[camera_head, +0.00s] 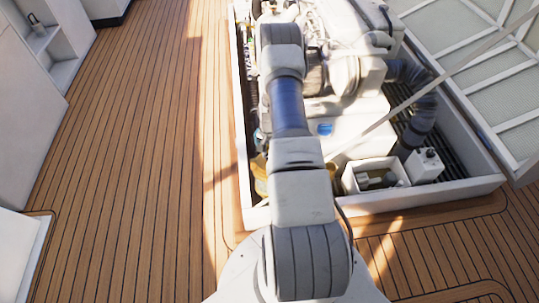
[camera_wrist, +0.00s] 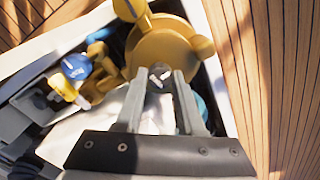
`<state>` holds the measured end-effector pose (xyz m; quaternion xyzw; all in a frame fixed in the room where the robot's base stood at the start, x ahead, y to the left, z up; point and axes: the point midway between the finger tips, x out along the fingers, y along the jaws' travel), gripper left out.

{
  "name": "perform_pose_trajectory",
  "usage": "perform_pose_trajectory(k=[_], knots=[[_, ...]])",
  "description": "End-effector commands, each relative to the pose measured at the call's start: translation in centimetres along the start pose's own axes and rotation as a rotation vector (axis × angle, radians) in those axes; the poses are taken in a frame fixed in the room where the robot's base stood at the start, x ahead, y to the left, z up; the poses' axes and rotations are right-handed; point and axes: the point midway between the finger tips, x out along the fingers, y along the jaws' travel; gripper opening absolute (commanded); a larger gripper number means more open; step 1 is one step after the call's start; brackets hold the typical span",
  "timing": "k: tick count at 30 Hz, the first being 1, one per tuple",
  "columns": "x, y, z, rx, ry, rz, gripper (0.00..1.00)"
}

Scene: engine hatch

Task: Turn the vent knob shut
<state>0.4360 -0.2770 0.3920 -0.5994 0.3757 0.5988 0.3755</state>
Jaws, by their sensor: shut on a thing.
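In the wrist view my gripper (camera_wrist: 159,80) reaches over a round yellow-orange housing (camera_wrist: 165,47). Its two pale fingers are shut on a small grey-white knob (camera_wrist: 160,70) on the near side of that housing, which appears to be the vent knob. The fingertips hide part of the knob, so its turned angle cannot be read. In the head view my arm stretches over the open engine hatch and hides my gripper and the knob. A yellow part (camera_head: 260,174) shows at the hatch's left side, beside my arm.
A blue-topped valve (camera_wrist: 77,67) with yellow fittings sits left of the housing. The white hatch rim (camera_head: 243,120) runs close by. A white box (camera_head: 374,178), a white container (camera_head: 424,165) and dark hoses (camera_head: 420,110) lie to the right. Open deck (camera_head: 140,150) lies to the left.

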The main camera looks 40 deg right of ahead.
Motion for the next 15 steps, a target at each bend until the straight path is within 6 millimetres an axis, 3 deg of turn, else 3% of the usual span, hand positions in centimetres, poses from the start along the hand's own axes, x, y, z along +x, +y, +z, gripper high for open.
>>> perform_pose_trajectory(k=[15], knots=[[-0.03,-0.09,-0.05,0.219,0.002,-0.001,0.0]])
